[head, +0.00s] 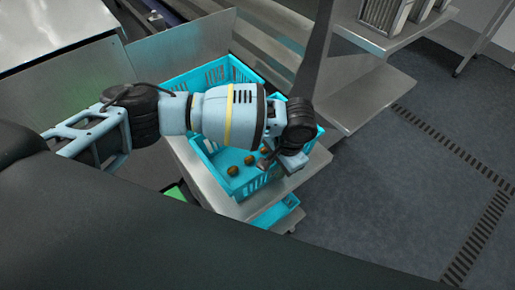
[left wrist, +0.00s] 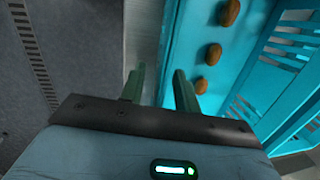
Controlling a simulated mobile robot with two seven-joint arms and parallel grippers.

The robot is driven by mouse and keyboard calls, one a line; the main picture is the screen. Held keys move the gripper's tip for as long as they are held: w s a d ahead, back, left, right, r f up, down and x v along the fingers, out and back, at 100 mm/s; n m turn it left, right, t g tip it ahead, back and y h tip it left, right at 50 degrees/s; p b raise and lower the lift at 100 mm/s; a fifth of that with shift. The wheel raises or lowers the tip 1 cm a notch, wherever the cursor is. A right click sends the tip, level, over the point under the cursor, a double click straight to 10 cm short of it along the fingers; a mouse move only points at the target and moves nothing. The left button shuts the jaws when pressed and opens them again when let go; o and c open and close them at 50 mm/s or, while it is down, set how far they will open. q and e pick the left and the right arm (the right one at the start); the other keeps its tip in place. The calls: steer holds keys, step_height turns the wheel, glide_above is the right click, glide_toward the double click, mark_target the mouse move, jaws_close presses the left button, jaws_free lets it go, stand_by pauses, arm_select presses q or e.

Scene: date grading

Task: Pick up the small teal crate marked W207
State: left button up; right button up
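A teal slatted crate (head: 240,187) with several brown dates in it stands on a steel shelf, partly hidden by my left arm. No W207 mark is readable on any crate. My left gripper (left wrist: 159,70) is at this crate's right side in the head view. In the left wrist view its two fingers are apart, with the edge of a teal crate (left wrist: 172,45) showing between them and dates beyond the right finger. I cannot tell whether the fingers touch the wall. My right gripper is not in view.
Another teal crate (head: 190,80) stands behind, and a smaller teal one (head: 280,212) sits lower at the front. The steel shelf (head: 318,160) ends beside the crates. A metal side table (head: 365,92) stands to the right. Grey floor (head: 400,200) is open at right.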

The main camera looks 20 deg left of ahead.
arm_select(q)
steer(key=shift+f, duration=0.25)
jaws_close()
steer(key=shift+r, duration=0.15)
